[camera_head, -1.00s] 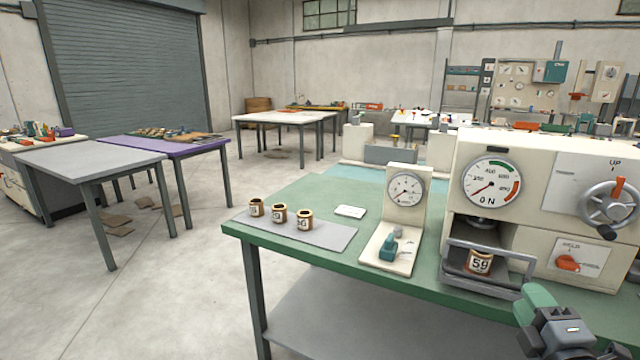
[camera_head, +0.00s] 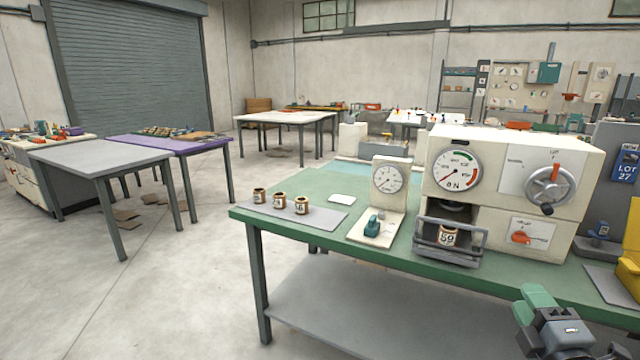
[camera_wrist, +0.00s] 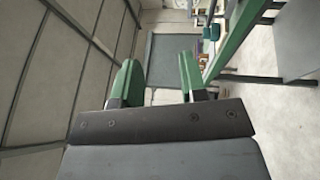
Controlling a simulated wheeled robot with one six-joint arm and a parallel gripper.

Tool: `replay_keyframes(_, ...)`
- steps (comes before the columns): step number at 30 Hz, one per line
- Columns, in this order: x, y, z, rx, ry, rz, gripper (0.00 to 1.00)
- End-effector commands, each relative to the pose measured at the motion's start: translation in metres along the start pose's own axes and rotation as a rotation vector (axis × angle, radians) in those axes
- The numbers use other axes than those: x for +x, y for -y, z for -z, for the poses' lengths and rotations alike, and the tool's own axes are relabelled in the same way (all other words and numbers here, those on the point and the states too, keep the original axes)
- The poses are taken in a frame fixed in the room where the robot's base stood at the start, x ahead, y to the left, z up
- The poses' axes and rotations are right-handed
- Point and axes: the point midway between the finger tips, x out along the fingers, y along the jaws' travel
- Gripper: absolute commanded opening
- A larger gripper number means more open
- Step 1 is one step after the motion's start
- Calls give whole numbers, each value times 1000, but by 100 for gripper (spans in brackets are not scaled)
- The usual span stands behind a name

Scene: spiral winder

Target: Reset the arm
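My gripper (camera_head: 535,300) shows at the lower right of the head view, in front of the green bench (camera_head: 330,246) and apart from it. In the wrist view my gripper (camera_wrist: 158,82) has its two green fingers spread with nothing between them. A cream machine (camera_head: 490,220) with a round dial stands on the bench. A brown cup labelled 59 (camera_head: 447,236) sits in its lower opening behind a grey guard frame. The orange lever (camera_head: 555,172) on its handwheel points up.
Three small labelled cups (camera_head: 279,201) stand on a grey mat (camera_head: 325,218) at the bench's left. A small gauge stand (camera_head: 388,182) is beside the machine. A yellow object (camera_head: 630,260) is at the right edge. Floor is clear between the bench and the grey table (camera_head: 95,158).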

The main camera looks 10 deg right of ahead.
Motion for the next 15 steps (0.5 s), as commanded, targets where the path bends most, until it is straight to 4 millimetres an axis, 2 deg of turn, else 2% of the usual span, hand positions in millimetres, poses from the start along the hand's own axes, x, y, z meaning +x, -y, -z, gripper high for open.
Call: replay_keyframes(15,43,-14,12,220,140,120,39)
